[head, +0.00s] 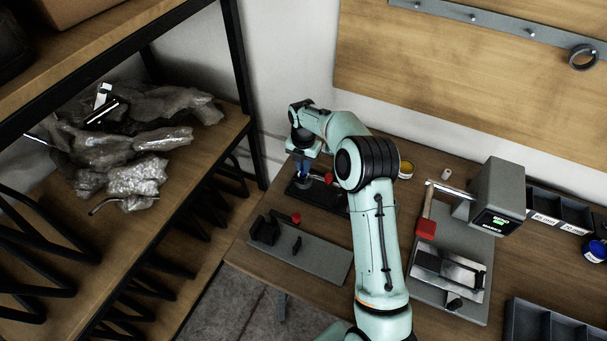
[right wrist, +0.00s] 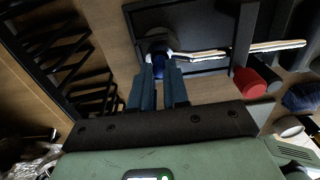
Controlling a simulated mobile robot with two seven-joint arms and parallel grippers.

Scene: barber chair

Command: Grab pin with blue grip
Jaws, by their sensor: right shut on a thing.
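My right gripper (head: 304,170) reaches down over a black fixture at the back left of the workbench. The fingers cover most of the pin in the head view. My left gripper is out of view.
A grey plate fixture (head: 320,262) lies at the bench's front left. A red-handled tool (head: 426,228) rests by a grey device with a display (head: 497,198). A shelf with plastic-wrapped items (head: 130,170) stands left. Black bins (head: 560,207) line the right.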

